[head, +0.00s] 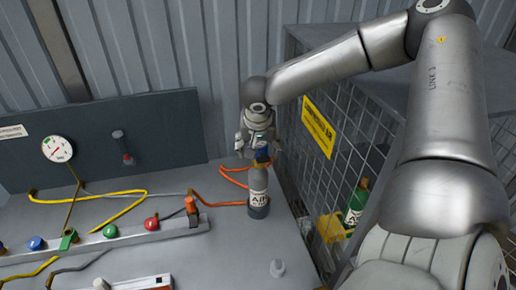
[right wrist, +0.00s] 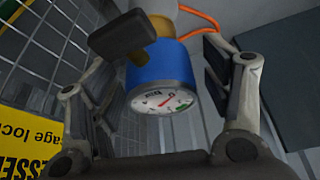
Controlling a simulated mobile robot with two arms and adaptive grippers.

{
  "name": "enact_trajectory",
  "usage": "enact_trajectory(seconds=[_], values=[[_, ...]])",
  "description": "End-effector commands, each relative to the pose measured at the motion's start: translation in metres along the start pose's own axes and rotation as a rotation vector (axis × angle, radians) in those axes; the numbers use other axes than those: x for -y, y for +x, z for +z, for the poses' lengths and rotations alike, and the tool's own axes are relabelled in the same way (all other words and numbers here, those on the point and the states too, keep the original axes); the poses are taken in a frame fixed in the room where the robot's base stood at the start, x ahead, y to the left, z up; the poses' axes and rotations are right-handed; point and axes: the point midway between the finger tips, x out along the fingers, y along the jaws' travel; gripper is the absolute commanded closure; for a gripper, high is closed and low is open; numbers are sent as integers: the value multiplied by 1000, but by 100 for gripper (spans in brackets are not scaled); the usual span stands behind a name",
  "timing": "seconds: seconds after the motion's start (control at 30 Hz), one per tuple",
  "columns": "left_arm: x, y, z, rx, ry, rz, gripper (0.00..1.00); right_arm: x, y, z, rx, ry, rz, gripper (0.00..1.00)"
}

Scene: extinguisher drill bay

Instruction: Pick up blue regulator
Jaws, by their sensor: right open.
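The blue regulator (head: 263,152) sits on top of a grey AIR cylinder (head: 259,188), which stands upright on the bench. In the right wrist view the regulator (right wrist: 160,66) has a blue body, a round white gauge with a red needle and a dark knob at its left. My right gripper (head: 258,148) is open and points down over the regulator. Its two fingers (right wrist: 162,85) stand on either side of the blue body, with a visible gap on each side in the wrist view. My left gripper is not in view.
A wire cage (head: 335,150) with a yellow sign (head: 319,126) stands close to the right, holding a green cylinder (head: 357,200). An orange hose (head: 228,203) runs near the AIR cylinder. A manifold rail (head: 120,238) with coloured knobs lies left.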

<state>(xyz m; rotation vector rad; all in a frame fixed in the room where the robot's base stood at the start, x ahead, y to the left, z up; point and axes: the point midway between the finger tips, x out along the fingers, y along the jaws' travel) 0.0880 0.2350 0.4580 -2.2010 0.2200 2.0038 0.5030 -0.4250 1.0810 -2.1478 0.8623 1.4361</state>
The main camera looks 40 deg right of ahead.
Motion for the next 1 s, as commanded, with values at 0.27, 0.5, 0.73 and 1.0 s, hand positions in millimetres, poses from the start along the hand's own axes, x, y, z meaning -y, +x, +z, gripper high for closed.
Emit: enact_trajectory(seconds=[0.27, 0.5, 0.73, 1.0], values=[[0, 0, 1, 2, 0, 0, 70, 0, 0, 0, 0, 0, 0, 48], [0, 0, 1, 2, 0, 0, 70, 0, 0, 0, 0, 0, 0, 79], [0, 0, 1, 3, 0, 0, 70, 1, -2, -1, -2, 0, -2, 79], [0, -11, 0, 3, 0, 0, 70, 1, -17, -8, -3, 0, -3, 79]])
